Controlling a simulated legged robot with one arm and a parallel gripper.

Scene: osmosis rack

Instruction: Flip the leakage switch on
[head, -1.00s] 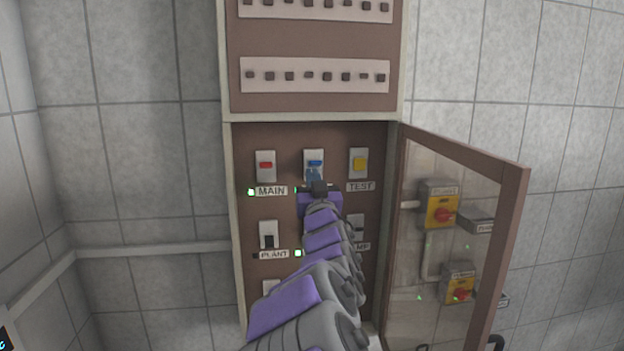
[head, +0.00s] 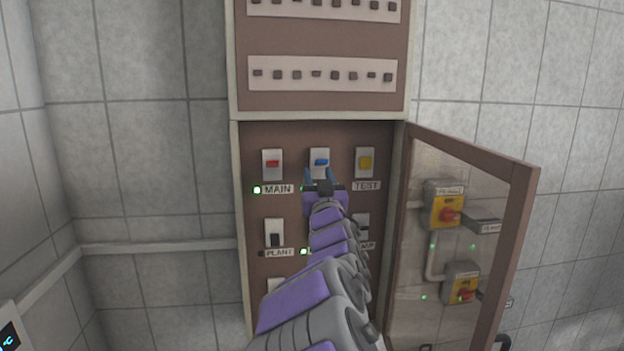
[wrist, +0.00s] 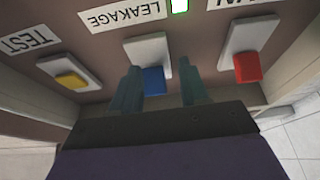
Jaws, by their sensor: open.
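The leakage switch is a blue toggle on a white plate (head: 320,161), top middle on the brown panel, between the red and yellow switches. It also shows in the wrist view (wrist: 153,81), where the picture is upside down, below the LEAKAGE label (wrist: 122,14). A small lamp (wrist: 180,6) beside that label is lit green. My gripper (head: 320,176) is open, just in front of and below the switch. In the wrist view its two fingers (wrist: 160,88) stand on either side of the blue toggle. I cannot tell whether they touch it.
The red MAIN switch (head: 272,163) is to the left and the yellow TEST switch (head: 365,162) to the right. More switches, including PLANT (head: 274,235), sit below, partly behind my arm. The framed clear door (head: 520,200) stands open at the right.

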